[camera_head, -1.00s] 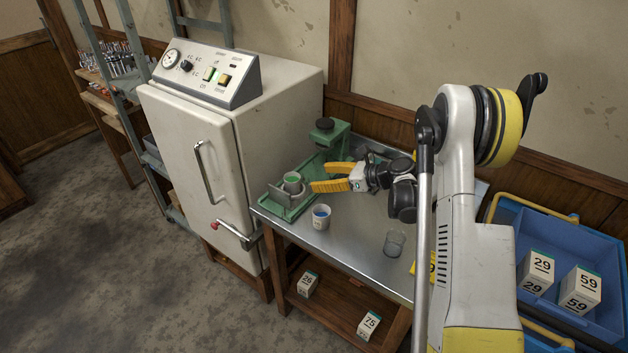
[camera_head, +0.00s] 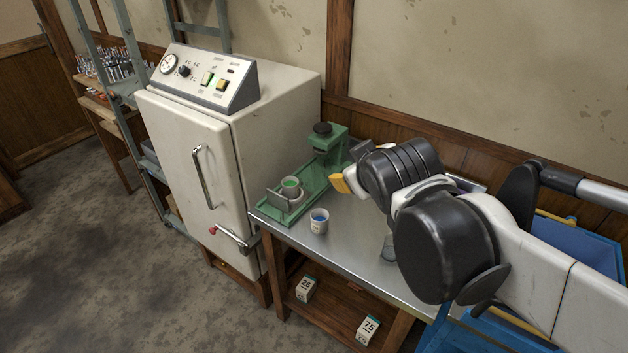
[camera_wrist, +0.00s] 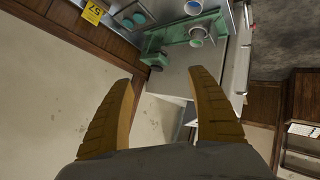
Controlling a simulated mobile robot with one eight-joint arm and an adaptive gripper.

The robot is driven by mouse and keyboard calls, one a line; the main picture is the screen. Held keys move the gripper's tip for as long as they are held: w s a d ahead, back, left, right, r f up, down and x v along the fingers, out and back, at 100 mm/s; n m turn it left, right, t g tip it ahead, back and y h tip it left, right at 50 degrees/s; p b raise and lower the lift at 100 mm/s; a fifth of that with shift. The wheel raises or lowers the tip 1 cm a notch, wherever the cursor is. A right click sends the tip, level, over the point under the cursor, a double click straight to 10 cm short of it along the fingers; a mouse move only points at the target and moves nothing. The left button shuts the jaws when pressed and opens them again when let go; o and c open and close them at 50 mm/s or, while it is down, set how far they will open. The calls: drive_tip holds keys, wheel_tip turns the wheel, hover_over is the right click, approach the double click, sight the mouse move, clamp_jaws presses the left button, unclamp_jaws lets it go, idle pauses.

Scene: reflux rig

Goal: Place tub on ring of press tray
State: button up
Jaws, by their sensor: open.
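The green press tray (camera_head: 314,191) lies on the metal bench, with the press post at its back end; it also shows in the wrist view (camera_wrist: 180,33). In the wrist view this tub (camera_wrist: 197,36) is seen from above. A second tub, with blue contents (camera_head: 319,221), stands on the bench in front of the tray. My gripper (camera_wrist: 158,78) is open and empty, apart from both tubs. In the head view its yellow fingers are partly hidden by my arm.
A white oven cabinet (camera_head: 195,160) with a protruding red-tipped handle stands left of the bench. A grey jar (camera_head: 388,248) is partly hidden behind my arm. Numbered boxes (camera_head: 306,288) sit on the lower shelf. A blue crate (camera_head: 578,240) is at right.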

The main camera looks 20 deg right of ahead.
drive_tip(key=s+a+f+m+g+y, duration=0.2)
drive_tip(key=s+a+f, duration=0.4)
drive_tip(key=s, duration=0.4)
drive_tip(key=shift+s+a+f+m+g+y, duration=0.3)
drive_tip(key=shift+f+m+g+y, duration=0.15)
drive_tip(key=shift+g, duration=0.25)
